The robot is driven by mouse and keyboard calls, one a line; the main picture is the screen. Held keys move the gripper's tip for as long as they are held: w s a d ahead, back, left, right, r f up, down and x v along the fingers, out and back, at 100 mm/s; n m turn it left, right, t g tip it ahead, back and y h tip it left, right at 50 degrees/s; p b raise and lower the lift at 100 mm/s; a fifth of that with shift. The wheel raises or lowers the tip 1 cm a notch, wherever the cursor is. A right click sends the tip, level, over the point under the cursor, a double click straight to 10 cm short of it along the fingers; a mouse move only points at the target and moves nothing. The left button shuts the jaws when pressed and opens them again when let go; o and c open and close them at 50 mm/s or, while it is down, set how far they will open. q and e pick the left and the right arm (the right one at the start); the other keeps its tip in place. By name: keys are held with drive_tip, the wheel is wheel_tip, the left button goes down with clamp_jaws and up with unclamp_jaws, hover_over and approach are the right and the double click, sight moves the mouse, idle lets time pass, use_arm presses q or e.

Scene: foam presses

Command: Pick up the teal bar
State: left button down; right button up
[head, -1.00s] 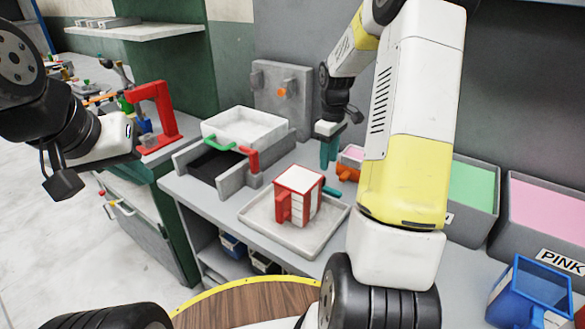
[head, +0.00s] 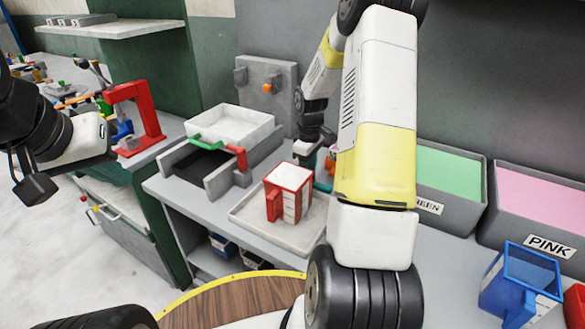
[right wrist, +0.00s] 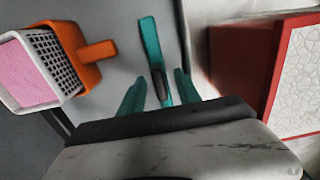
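The teal bar (right wrist: 153,55) lies on the grey worktop in the right wrist view, with a dark section near its lower end. It also shows partly in the head view (head: 322,187), beside the tray. My right gripper (right wrist: 158,92) has teal fingers that stand apart, one on each side of the bar's lower part. Whether they touch it I cannot tell. In the head view my right gripper (head: 309,160) is low behind the red-and-white box, partly hidden. My left gripper (head: 35,188) hangs at the far left, away from the bar; its finger opening is unclear.
A red-framed white box (head: 288,190) stands on a pale tray (head: 250,216) close to the bar. An orange-handled container with pink content (right wrist: 72,55) is left of the bar in the wrist view. Green (head: 452,205) and pink (head: 500,218) labelled bins stand at right.

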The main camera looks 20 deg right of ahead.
clamp_jaws()
